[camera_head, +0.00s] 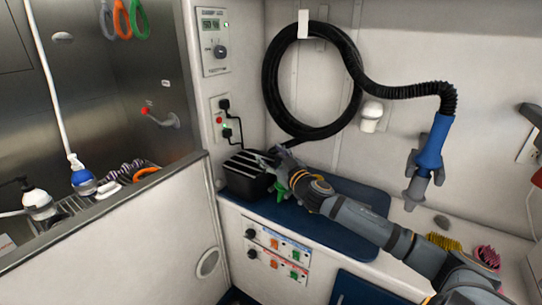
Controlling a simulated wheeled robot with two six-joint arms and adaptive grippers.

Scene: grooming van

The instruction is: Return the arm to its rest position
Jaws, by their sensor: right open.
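My right arm comes in from the lower right and reaches across the blue mat (345,213) on the counter. Its gripper (270,160) is at the right end of a black box with light stripes (246,177). The gripper is open. The fingertips are small and dark against the box, so I cannot tell whether they touch it. A green item (281,192) shows just below the gripper, partly hidden by it. My left gripper is not in view.
A blue-handled nozzle (432,146) hangs on the right from a black hose (268,80) coiled on the wall. A grey stone-like item (441,221), a yellow brush (444,241) and a pink item (487,256) lie near my arm.

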